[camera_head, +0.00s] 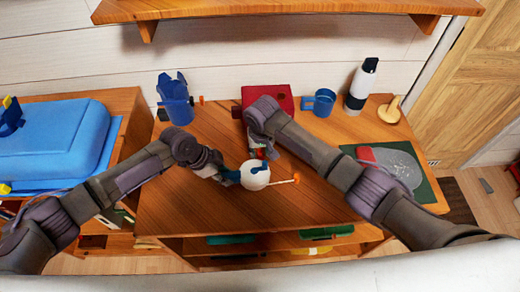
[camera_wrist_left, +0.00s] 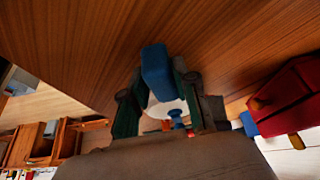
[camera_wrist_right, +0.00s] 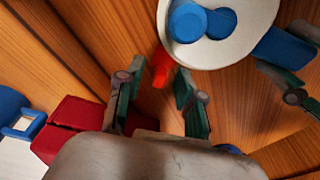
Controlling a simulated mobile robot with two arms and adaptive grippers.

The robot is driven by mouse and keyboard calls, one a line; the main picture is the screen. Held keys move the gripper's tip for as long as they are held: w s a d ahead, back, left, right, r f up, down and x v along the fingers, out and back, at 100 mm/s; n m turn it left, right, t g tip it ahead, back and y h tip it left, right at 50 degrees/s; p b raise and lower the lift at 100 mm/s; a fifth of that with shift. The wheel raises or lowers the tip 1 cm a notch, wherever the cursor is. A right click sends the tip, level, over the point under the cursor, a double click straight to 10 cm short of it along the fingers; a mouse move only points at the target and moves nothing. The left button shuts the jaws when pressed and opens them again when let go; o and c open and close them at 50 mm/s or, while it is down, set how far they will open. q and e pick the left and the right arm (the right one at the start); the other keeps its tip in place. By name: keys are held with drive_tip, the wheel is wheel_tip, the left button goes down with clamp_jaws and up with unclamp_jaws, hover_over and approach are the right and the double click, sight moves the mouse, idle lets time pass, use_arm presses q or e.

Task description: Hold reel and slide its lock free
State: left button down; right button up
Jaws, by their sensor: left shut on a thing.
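The reel (camera_head: 255,175) is a white round body with blue parts, held above the desk near its front. My left gripper (camera_head: 229,176) is shut on the reel's blue bar, which shows between its fingers in the left wrist view (camera_wrist_left: 157,75). In the right wrist view the reel (camera_wrist_right: 228,52) shows its white face and blue hub. A red piece (camera_wrist_right: 160,68), perhaps the lock, is beside the reel's rim. My right gripper (camera_wrist_right: 158,85) is open, its fingers apart on either side of the red piece; I cannot tell whether they touch it.
A blue container (camera_head: 177,105), red box (camera_head: 270,97), blue mug (camera_head: 320,102) and white bottle (camera_head: 361,85) stand at the desk's back. A green mat (camera_head: 425,182) lies at the right. The desk's left front (camera_head: 175,215) is clear.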

clamp_jaws()
drive_tip(key=shift+s+a, duration=0.1)
drive_tip(key=shift+a, duration=1.05)
drive_tip(key=shift+o, duration=0.7)
unclamp_jaws()
drive_tip(key=shift+d, duration=0.1)
wheel_tip(320, 180, up, 6)
drive_tip(key=shift+s, duration=0.45)
